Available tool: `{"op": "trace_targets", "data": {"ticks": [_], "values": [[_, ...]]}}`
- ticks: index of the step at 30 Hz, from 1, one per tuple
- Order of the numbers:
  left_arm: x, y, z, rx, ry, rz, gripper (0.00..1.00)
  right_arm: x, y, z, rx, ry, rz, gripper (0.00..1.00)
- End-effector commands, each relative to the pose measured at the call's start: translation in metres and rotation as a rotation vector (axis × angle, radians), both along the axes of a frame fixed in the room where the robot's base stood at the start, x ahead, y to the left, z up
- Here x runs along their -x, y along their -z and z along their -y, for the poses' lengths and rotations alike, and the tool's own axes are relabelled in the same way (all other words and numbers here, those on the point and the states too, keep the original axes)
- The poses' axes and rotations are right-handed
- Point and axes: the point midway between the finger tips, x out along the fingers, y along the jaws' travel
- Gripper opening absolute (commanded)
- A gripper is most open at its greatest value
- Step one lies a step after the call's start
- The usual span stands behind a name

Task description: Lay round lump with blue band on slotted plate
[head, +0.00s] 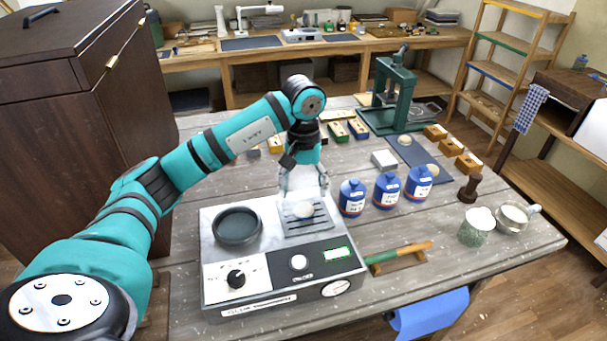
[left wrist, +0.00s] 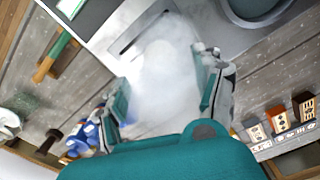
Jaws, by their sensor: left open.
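A pale round lump (head: 303,209) sits on the slotted plate (head: 318,228) at the back right of the grey appliance. My left gripper (head: 304,191) points down just above and around the lump, with its fingers apart. In the left wrist view, whitish haze blurs the pale lump (left wrist: 160,57) between the open fingers (left wrist: 163,88); the slotted plate (left wrist: 125,45) shows beside it. I cannot make out a blue band on this lump. Two other pale lumps (head: 404,140) (head: 432,167) lie on a dark mat to the right. My right gripper is out of view.
The appliance (head: 290,265) has a dark round dish (head: 237,226) left of the plate. Blue bottles (head: 386,190) stand close to the right. A green press (head: 396,95) is behind. A wooden-handled tool (head: 398,252) rests at the front right, near a speckled cup (head: 477,228).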

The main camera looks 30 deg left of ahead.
Motion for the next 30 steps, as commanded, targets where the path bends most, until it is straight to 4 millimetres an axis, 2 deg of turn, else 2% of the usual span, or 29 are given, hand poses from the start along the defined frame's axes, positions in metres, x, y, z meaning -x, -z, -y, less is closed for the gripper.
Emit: {"op": "trace_targets", "data": {"ticks": [1,5,10,30], "values": [[-0.001,-0.009,0.000,-0.001,0.000,0.006,0.68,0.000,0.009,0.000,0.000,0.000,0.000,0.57],[-0.001,-0.035,0.000,0.000,-0.001,0.004,0.68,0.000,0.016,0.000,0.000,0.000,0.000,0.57],[0.000,-0.056,0.000,-0.001,0.000,0.000,0.68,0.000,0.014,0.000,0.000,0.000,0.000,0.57],[0.000,-0.061,0.000,0.000,0.000,-0.001,0.68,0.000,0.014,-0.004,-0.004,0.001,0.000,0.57]]}}
